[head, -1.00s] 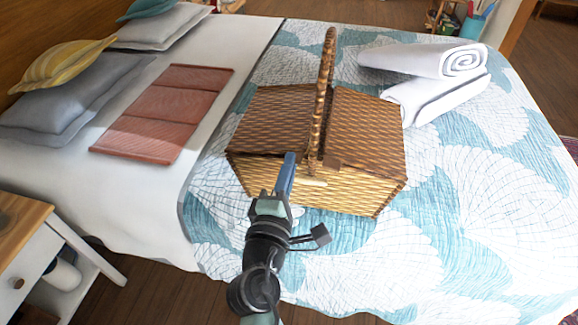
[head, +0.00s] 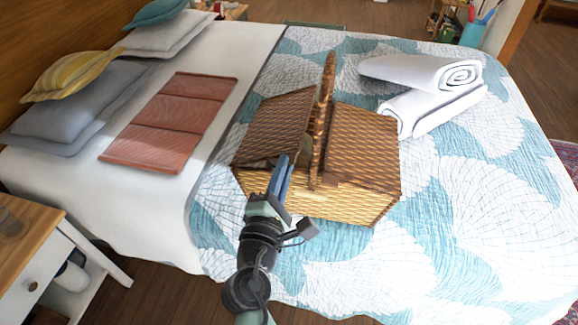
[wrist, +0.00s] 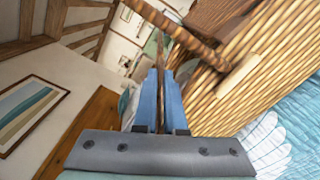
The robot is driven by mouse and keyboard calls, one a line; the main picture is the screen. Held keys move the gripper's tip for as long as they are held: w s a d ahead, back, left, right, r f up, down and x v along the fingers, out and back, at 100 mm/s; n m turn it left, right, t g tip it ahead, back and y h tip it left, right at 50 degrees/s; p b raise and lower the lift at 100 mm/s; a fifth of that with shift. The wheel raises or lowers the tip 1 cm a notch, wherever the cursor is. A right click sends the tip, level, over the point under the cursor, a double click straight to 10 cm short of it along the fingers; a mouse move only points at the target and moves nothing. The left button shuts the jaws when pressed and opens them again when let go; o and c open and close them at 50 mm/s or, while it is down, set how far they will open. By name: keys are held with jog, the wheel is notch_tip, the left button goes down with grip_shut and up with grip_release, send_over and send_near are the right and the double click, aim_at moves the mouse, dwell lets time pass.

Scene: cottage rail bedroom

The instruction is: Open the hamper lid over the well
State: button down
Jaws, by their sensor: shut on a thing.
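The wicker hamper (head: 345,208) stands on the bed with its tall handle (head: 328,90) upright across the middle. The right lid (head: 362,145) lies flat. My gripper (head: 284,172) is at the front of the left lid, beside the handle, its blue fingers shut on the lid edge. In the wrist view, the blue fingers (wrist: 160,95) close around a thin brown strip, and the hamper's woven side (wrist: 235,95) fills the right.
Rolled white towels (head: 425,85) lie behind the hamper at right. A folded red cloth (head: 172,122) lies to the left, with pillows (head: 75,105) beyond. A nightstand (head: 40,240) stands at lower left. The quilt right of the hamper (head: 470,190) is clear.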

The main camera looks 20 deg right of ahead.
jog(key=w+a+r+n+p, duration=0.5)
jog(key=a+r+n+p, duration=0.25)
jog(key=p, duration=0.25)
jog(key=w+a+f+n+p, duration=0.1)
jog(key=w+a+f+n, duration=0.1)
jog(key=w+a+n, duration=0.4)
jog(key=shift+w+a+n, duration=0.2)
jog(key=shift+a+n, duration=1.5)
jog(key=shift+n, duration=0.65)
jog(key=c, duration=1)
grip_release()
jog(key=shift+r, duration=0.1)
jog(key=p+v, duration=0.1)
jog(key=v, duration=1.2)
jog(key=shift+p, duration=0.3)
